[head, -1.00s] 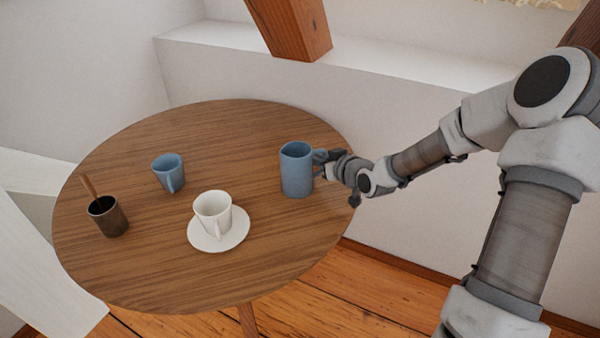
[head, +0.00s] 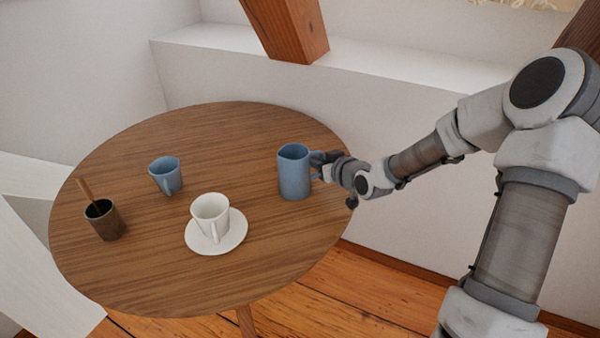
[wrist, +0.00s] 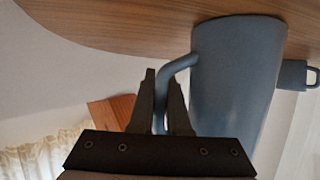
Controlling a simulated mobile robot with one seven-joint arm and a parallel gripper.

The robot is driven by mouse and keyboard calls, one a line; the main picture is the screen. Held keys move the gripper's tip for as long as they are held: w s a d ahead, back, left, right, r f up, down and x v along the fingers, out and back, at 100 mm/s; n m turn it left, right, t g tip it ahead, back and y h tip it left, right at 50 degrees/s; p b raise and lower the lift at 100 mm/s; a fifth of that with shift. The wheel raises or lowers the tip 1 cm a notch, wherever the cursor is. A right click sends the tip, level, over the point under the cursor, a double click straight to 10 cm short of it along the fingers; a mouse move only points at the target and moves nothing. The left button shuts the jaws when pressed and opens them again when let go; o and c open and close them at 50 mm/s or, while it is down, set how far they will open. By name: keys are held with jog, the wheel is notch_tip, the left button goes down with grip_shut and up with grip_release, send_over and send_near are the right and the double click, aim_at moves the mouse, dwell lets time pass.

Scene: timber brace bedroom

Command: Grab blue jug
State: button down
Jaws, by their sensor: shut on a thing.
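The blue jug (head: 294,173) stands upright at the right side of the round wooden table in the head view. In the wrist view the jug (wrist: 235,80) fills the middle right, with its handle toward my gripper. My gripper (head: 318,164) is at the jug's right side. In the wrist view my gripper (wrist: 163,105) is shut on the jug's handle, which passes between the two fingers. The jug's base contact with the table cannot be made out clearly.
On the round table (head: 160,265) stand a white cup (head: 209,213) on a saucer (head: 233,240), a small blue cup (head: 165,175) and a dark cup (head: 104,222) with a stick in it. A wooden beam (head: 285,30) and white ledge (head: 385,78) lie behind.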

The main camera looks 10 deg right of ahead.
jog(key=shift+r, duration=0.15)
jog(key=shift+r+p, duration=0.55)
jog(key=shift+r, duration=0.55)
jog(key=s+d+r+p, duration=0.5)
jog(key=d+r+p, duration=0.2)
jog(key=d, duration=0.3)
jog(key=shift+d+r, duration=0.2)
jog(key=shift+r, duration=0.55)
